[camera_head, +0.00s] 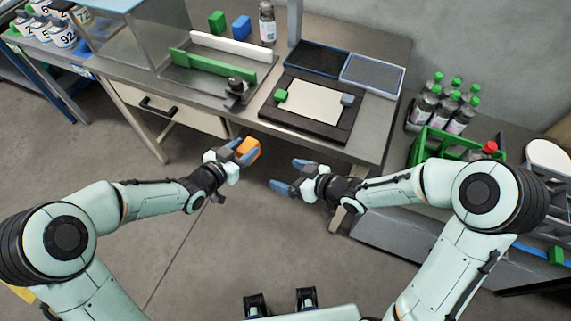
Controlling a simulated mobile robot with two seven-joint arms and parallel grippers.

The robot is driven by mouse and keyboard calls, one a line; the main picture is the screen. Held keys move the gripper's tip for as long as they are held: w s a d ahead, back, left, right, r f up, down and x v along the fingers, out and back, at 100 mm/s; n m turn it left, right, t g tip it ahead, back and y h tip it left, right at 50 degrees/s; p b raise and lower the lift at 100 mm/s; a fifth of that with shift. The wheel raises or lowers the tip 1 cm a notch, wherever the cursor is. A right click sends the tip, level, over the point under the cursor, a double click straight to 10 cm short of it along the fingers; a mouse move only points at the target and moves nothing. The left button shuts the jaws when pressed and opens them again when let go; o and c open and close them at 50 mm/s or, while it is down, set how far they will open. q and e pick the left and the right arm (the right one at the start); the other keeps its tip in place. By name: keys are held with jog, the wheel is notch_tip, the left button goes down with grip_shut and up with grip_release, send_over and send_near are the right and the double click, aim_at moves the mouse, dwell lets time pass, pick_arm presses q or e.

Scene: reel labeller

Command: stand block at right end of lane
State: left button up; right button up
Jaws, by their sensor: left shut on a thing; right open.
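My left gripper (238,148) is shut on an orange block (250,151) and holds it in front of the workbench, off the bench top. A lane lies on the bench between a white rail (230,40) and a green rail (212,72). A dark clamp-like fitting (236,88) sits near the green rail's right end. A green block (217,22) and a blue block (241,27) stand behind the white rail. My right gripper (284,176) is open and empty, to the right of the left one and in front of the bench.
A dark board with a cream plate (310,101) lies right of the lane. Behind it are a dark tray (318,59) and a grey tray (372,73). A bottle (267,22) and a grey post (294,22) stand at the back. A green crate (422,145) and several bottles are farther right.

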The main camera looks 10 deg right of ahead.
notch_tip(320, 180, up, 5)
jog(key=a+n+y, duration=0.1)
jog(key=a+n, duration=0.1)
jog(key=x, duration=1.1)
jog(key=shift+w+f, duration=0.2)
jog(key=shift+w, duration=0.25)
jog(key=shift+c, duration=0.3)
jog(key=c, duration=1)
pick_arm(q)
jog(key=o, duration=1.2)
pick_arm(e)
jog(key=shift+c, duration=0.9)
